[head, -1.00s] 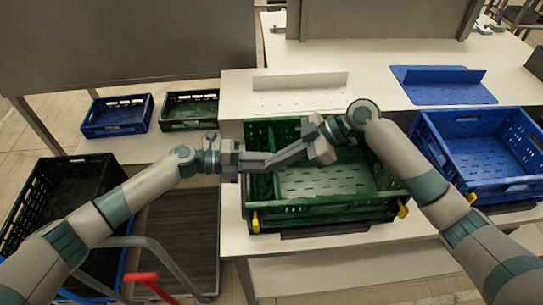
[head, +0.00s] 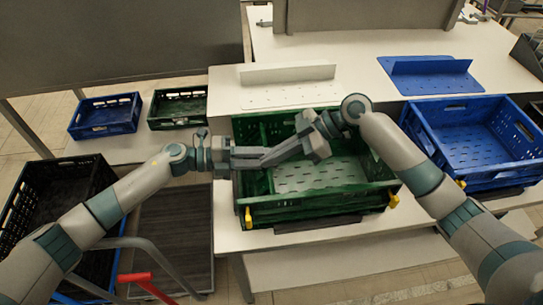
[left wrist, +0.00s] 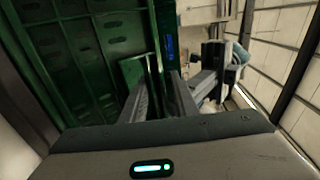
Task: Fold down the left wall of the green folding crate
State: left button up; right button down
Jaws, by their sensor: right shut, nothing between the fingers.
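The green folding crate (head: 320,210) stands on the white bench in the middle of the head view. Its left wall (head: 240,190) is partly covered by my grippers, and its exact tilt is unclear. My left gripper (head: 254,156) reaches in from the left across this wall. In the left wrist view its fingers (left wrist: 164,92) appear apart, beside green crate parts (left wrist: 90,60). My right gripper (head: 273,159) is shut and empty, slanting down-left over the crate's inside near the left wall. The two grippers overlap in the head view, so contact is hidden.
A blue crate (head: 480,184) stands right of the green one. Flat panels with raised edges, white (head: 290,95) and blue (head: 430,82), lie behind. Small blue (head: 105,130) and dark green (head: 178,122) crates sit back left. A black crate (head: 20,205) is at left.

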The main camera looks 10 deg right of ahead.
pick_arm(q)
jog(key=shift+w+a, duration=0.25)
jog(key=shift+a, duration=0.3)
pick_arm(e)
jog(key=shift+w+d+f, duration=0.1)
jog(key=shift+d+f, duration=0.4)
jog(key=shift+d, duration=0.05)
pick_arm(q)
jog(key=a+r, duration=0.1)
jog(key=a, duration=1)
jog(key=shift+s+r, duration=0.15)
jog(key=shift+r, duration=0.05)
pick_arm(e)
jog(key=shift+a+r, duration=0.3)
jog(key=shift+a, duration=0.1)
